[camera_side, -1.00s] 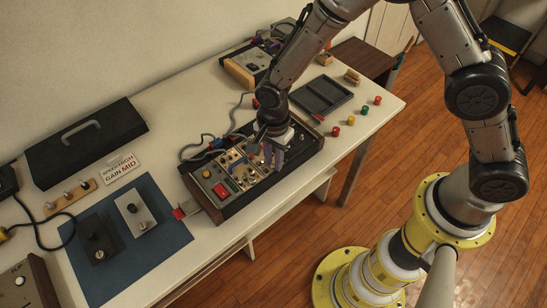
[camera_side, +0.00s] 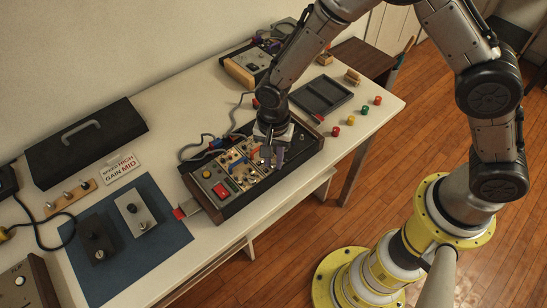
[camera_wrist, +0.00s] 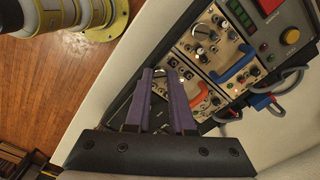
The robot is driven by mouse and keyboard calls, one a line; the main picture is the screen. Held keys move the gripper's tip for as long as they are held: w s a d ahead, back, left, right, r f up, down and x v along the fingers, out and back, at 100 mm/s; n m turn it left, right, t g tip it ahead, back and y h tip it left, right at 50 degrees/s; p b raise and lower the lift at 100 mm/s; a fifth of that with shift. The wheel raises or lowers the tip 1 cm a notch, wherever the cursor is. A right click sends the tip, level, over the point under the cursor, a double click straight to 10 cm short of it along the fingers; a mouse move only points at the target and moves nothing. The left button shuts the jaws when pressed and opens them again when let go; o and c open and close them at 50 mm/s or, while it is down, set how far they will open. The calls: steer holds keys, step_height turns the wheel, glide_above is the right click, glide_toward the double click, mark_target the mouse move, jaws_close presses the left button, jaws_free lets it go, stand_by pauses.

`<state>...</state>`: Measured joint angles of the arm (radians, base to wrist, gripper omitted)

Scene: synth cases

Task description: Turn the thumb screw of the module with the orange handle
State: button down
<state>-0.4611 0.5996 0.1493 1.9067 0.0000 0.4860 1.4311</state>
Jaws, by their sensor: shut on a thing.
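The module with the orange handle (camera_wrist: 199,98) is a beige panel in the dark case, with small knobs and sockets. The orange handle also shows small in the side view (camera_side: 254,151). My gripper (camera_wrist: 160,72) has purple fingers and reaches down at the outer end of this module; in the side view my gripper (camera_side: 272,160) is low over the case. It is shut on the thumb screw, which is mostly hidden between the fingertips. A small round knob (camera_wrist: 173,62) shows just beside the right fingertip.
A module with a blue handle (camera_wrist: 236,66) sits beside the orange one. Cables (camera_wrist: 265,103) loop behind. A dark tray (camera_side: 322,95) and coloured caps (camera_side: 351,120) lie to the right.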

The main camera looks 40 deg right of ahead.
mark_target(273, 163)
steer(key=n, duration=0.6)
steer(key=shift+n, duration=0.3)
steer(key=n, duration=1.2)
steer(key=shift+n, duration=0.4)
steer(key=n, duration=0.6)
steer(key=shift+n, duration=0.4)
steer(key=c, duration=0.8)
jaws_free()
steer(key=shift+o, duration=0.2)
step_height(273, 163, up, 14)
